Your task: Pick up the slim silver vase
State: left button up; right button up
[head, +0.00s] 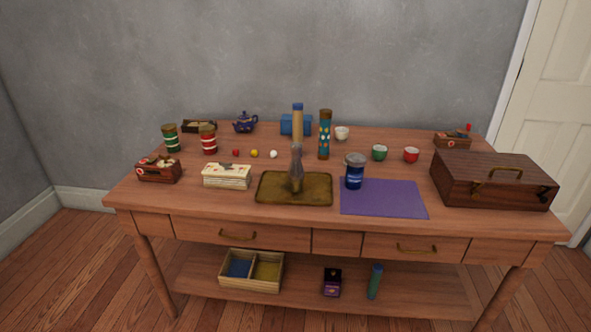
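A slim silver vase (296,160) stands upright near the middle of the wooden table, at or just above a brass-coloured tray (270,188). Its narrow neck is greyish and its lower part looks brownish, as if the tray shows through or reflects in it. A tall tan cylinder with a blue top (298,116) stands close behind it and overlaps it in view. Neither of my grippers shows in the head view.
A patterned tall cylinder (324,136) stands behind. A white box (227,176) is at left, a wooden case (490,180) at far right. The front edge strip is clear.

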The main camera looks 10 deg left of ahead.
aim_at(296, 175)
jog(key=u, duration=0.6)
jog(key=i, duration=1.1)
jog(key=u, duration=0.45)
